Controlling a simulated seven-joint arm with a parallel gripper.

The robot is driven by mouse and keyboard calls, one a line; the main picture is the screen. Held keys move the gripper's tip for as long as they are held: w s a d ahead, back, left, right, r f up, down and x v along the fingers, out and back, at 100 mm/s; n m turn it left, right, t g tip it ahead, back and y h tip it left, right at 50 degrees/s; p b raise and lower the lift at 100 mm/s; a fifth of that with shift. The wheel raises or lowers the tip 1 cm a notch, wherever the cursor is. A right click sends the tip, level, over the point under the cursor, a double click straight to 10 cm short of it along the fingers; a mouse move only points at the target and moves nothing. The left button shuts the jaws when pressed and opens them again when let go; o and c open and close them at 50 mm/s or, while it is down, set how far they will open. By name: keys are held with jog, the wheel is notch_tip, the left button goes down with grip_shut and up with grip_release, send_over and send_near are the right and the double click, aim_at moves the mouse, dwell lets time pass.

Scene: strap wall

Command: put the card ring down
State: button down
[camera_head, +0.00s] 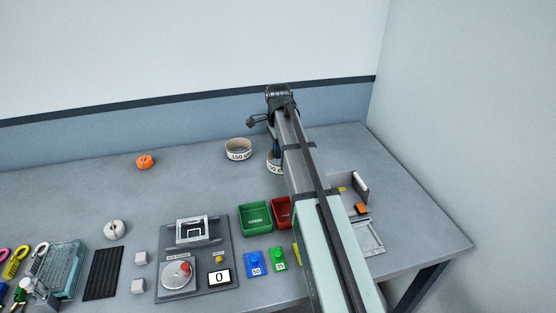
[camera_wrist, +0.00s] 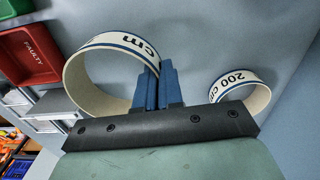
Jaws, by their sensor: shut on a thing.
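One white card ring with dark print and a blue edge band (camera_wrist: 84,72) is large and close in the wrist view, its wall running in between the blue fingers of my gripper (camera_wrist: 158,88). My gripper is shut on that wall. In the head view this card ring (camera_head: 273,167) shows below my gripper, partly hidden by my arm. I cannot tell whether it touches the table. A second card ring (camera_head: 238,150) stands apart on the table to the left; in the wrist view this ring (camera_wrist: 262,98) reads "200 cm".
A green bin (camera_head: 255,218) and a red bin (camera_head: 281,212), marked "FAULTY" in the wrist view, stand in front. A grey panel with a dial (camera_head: 203,240) is left of them. An orange roll (camera_head: 145,161) lies far left. The table between the rolls and rings is clear.

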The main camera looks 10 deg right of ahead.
jog(key=shift+r, duration=2.05)
jog(key=s+a+n, duration=0.2)
jog(key=a+n, duration=0.2)
jog(key=a, duration=2.3)
jog(key=s+a+n, duration=0.2)
jog(key=a+n, duration=0.1)
jog(key=a, duration=2.5)
jog(key=m, duration=0.3)
send_over(93, 196)
jog(key=shift+w+a+f+m, duration=0.1)
jog(key=shift+f+m, duration=0.6)
jog(key=shift+f, duration=1.75)
jog(key=shift+f+m, duration=0.7)
jog(key=shift+f, duration=1.75)
jog(key=shift+f, duration=0.15)
jog(key=c, duration=1.3)
grip_release()
